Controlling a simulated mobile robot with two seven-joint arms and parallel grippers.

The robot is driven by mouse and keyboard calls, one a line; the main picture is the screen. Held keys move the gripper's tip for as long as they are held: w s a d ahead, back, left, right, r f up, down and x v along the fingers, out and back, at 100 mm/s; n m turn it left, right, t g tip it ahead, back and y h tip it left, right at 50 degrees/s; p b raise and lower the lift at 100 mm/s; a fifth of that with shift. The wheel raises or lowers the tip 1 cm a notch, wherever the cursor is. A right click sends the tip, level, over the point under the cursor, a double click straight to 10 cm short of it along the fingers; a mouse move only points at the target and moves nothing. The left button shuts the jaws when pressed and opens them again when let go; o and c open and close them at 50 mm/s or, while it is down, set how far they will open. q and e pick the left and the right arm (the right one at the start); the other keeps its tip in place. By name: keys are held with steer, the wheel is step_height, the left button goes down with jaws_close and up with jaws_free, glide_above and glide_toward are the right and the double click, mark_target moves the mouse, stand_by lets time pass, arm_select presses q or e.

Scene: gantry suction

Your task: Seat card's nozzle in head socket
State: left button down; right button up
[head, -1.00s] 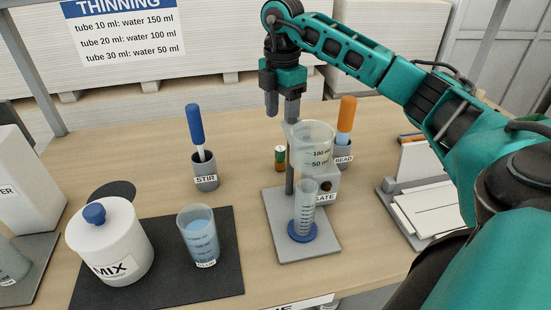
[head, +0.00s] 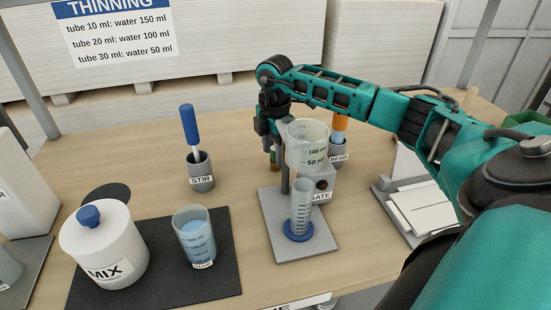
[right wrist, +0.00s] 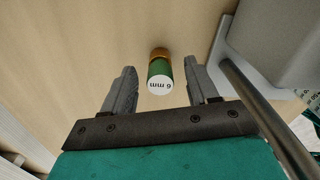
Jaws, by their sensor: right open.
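A small green cylinder with a gold-brown end, its white end face marked "6 mm" (right wrist: 160,77), stands on the table in the right wrist view; it looks like a nozzle. My right gripper (right wrist: 160,66) is open, with one finger on each side of it and visible gaps. In the head view my right gripper (head: 268,138) is low behind the clear funnel cup (head: 307,145) and mostly hides the cylinder. The grey GATE block (head: 322,184) has a dark round opening; I cannot tell whether this is the head socket. The card's nozzle text is not readable. My left gripper is not in view.
A post and base plate (head: 318,243) with a measuring tube (head: 302,207) stand close to the right gripper. The STIR holder (head: 200,172), blue-liquid beaker (head: 195,238) and MIX pot (head: 103,245) are left. White cards (head: 425,208) lie right.

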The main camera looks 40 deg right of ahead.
steer(key=shift+f, duration=0.9)
jaws_close()
